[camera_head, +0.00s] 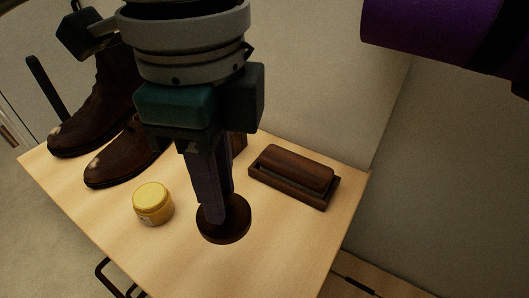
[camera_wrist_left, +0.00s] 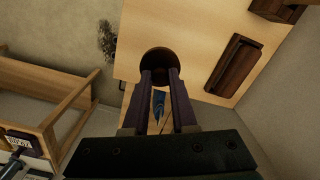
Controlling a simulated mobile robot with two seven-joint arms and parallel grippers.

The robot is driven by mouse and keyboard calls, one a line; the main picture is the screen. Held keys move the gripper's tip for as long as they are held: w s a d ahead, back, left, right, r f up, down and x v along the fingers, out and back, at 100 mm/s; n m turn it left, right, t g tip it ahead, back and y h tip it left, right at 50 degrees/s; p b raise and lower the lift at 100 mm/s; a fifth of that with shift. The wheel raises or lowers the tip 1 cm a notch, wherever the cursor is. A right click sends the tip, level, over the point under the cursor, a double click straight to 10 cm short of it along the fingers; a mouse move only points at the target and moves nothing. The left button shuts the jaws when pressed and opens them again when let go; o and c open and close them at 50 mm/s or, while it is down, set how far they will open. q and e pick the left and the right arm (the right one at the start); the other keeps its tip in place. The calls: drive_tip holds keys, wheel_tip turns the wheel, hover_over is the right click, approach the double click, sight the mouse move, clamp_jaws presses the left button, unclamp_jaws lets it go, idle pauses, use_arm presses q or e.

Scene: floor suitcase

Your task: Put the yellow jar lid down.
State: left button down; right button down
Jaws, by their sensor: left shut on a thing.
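My left gripper (camera_head: 218,208) points down over the pale wooden tabletop (camera_head: 110,225), shut on a dark brown round disc (camera_head: 224,228) that looks like a lid. The disc lies flat at the fingertips. I cannot tell whether it touches the table. In the left wrist view the disc (camera_wrist_left: 160,58) sits at the ends of the two fingers (camera_wrist_left: 160,75). A small yellow jar (camera_head: 153,205) with a pale yellow top stands upright to the left of the gripper, apart from it. My right gripper is not in view.
Brown boots (camera_head: 112,160) stand at the back left. A dark wooden brush-like block (camera_head: 295,172) lies to the right, and another brown block (camera_head: 239,143) is partly hidden behind my gripper. The table's front is clear. A wooden frame (camera_wrist_left: 45,85) stands beside the table.

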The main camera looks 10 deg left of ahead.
use_arm(q)
wheel_tip(320, 180, down, 9)
drive_tip(key=shift+r+b, duration=0.1)
drive_tip(key=shift+b, duration=0.7)
wheel_tip(320, 180, down, 4)
drive_tip(key=shift+r+b, duration=0.15)
drive_tip(key=shift+b, duration=0.4)
drive_tip(key=shift+f, duration=0.3)
drive_tip(key=shift+f, duration=0.1)
drive_tip(key=c, duration=0.7)
unclamp_jaws()
